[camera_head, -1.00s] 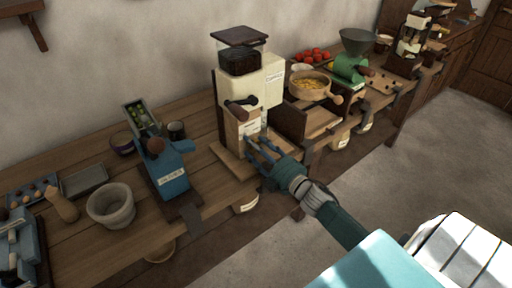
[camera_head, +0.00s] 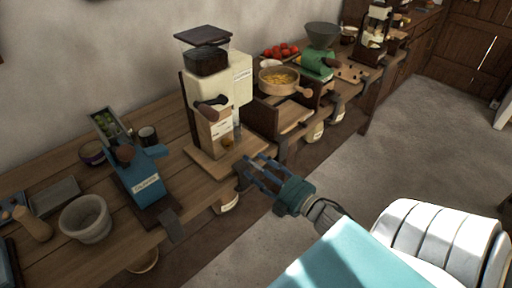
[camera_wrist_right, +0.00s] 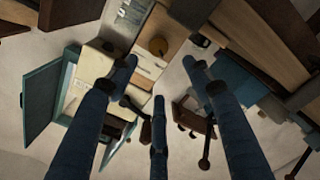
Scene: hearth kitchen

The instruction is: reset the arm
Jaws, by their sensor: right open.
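My right gripper (camera_head: 262,175) is open and empty at the front edge of the counter. Its fingers point toward the base of the cream grinder (camera_head: 218,88) and look apart from it, though the exact gap is hard to judge. In the right wrist view, the three dark blue fingers (camera_wrist_right: 160,90) are spread with nothing between them. My right arm reaches in from the lower right. My left gripper is not in view.
Open floor (camera_head: 400,140) lies to the right of the counter.

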